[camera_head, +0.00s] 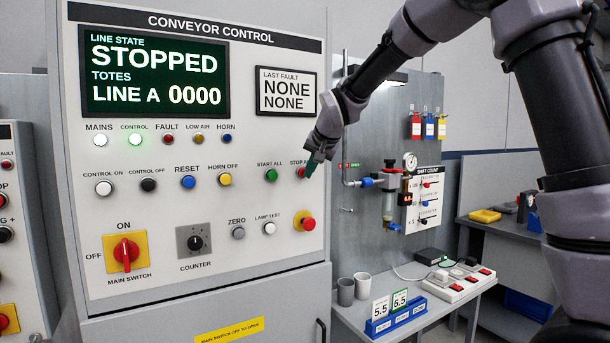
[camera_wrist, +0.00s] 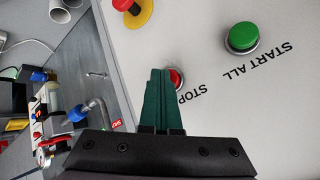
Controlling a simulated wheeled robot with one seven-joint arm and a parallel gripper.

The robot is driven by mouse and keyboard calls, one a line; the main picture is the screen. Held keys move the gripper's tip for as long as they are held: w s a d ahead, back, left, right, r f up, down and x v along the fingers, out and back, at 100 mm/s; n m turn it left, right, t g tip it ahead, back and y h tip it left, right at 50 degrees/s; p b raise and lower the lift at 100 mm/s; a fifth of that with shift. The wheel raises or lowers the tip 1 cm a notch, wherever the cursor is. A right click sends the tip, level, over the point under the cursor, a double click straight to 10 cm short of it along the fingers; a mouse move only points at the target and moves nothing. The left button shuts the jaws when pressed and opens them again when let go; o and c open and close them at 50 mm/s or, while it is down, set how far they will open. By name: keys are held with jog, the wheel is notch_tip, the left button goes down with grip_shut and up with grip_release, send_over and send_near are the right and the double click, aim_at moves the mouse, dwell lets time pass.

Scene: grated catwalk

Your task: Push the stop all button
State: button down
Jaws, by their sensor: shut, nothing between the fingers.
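The stop all button (camera_head: 302,172) is a red push button on the right side of the grey conveyor control panel, under the partly covered label "STOP A". In the wrist view the red button (camera_wrist: 177,79) shows beside my fingers, partly hidden by them. My gripper (camera_head: 312,163) is shut and empty, its dark green fingertips at the button. I cannot tell whether the tips touch it. The wrist view shows the closed fingers (camera_wrist: 160,75) overlapping the button's edge. The green start all button (camera_wrist: 241,37) is left of it in the head view. The display (camera_head: 153,70) reads "STOPPED".
The red emergency button on yellow (camera_head: 307,224) sits below the stop all button. The lamp test button (camera_head: 269,228) is to its left. A metal board with a regulator (camera_head: 389,195) stands close to the right, above a bench with cups (camera_head: 345,291) and card holders.

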jog(key=shift+s+d, duration=0.55)
jog(key=shift+s, duration=0.2)
jog(key=shift+s+d, duration=0.7)
jog(key=shift+s, duration=0.35)
jog(key=shift+s+d, duration=0.7)
jog(key=shift+s, duration=0.35)
